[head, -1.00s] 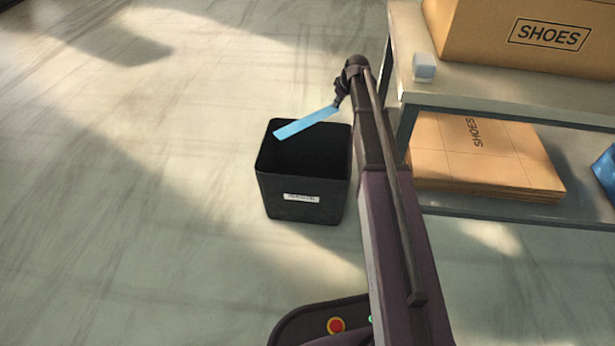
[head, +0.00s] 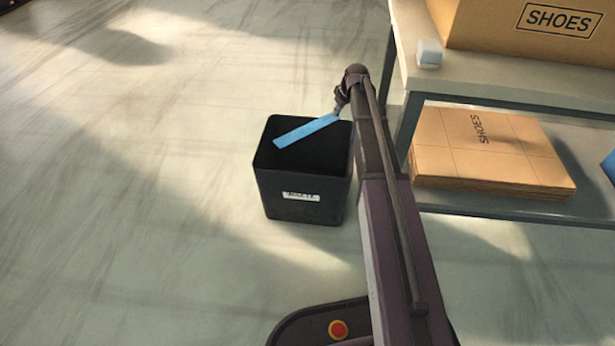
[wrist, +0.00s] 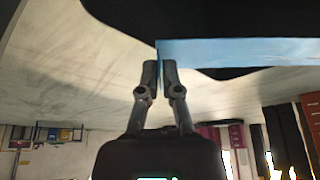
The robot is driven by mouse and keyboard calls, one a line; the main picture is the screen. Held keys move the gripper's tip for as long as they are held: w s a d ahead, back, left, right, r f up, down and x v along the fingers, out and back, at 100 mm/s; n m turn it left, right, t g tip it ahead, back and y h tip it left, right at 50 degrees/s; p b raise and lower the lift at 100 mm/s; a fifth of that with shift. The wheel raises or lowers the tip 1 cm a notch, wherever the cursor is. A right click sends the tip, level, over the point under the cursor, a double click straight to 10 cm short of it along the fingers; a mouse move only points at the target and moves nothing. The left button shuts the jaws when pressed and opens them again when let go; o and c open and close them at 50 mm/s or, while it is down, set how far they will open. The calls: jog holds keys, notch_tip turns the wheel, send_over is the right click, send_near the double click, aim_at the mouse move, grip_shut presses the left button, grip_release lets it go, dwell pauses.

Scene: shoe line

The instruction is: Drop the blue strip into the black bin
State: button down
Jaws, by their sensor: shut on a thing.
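The blue strip (head: 306,131) is flat and light blue. In the head view it reaches out to the left from my gripper (head: 338,112), over the open top of the black bin (head: 302,197). The bin stands on the floor with a white label on its front. In the wrist view my gripper (wrist: 160,66) is shut on the near end of the blue strip (wrist: 235,52), which runs off to the right. The dark bin (wrist: 190,18) fills the top of that view.
A bench (head: 500,85) stands to the right of the bin, with a cardboard shoe box (head: 540,30) and a small white block (head: 429,53) on top. Flat cardboard (head: 485,150) lies on its lower shelf. The floor left of the bin is clear.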

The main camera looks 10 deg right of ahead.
jog(key=c, duration=0.7)
grip_release()
notch_tip(320, 180, up, 6)
jog(key=p, duration=0.6)
jog(key=shift+r, duration=0.1)
jog(key=s+r+m+p, duration=0.1)
jog(key=s+r+p, duration=0.2)
jog(key=r+p, duration=0.5)
jog(key=s+a+r+p, duration=0.1)
jog(key=s+r+p, duration=0.1)
jog(key=r+p, duration=0.6)
jog(key=s+r+m+p, duration=0.1)
jog(key=s+r+p, duration=0.2)
jog(key=r+p, duration=0.5)
jog(key=shift+s+a+m+h, duration=0.3)
jog(key=shift+s+h, duration=0.05)
jog(key=shift+h, duration=0.05)
dwell(0.9)
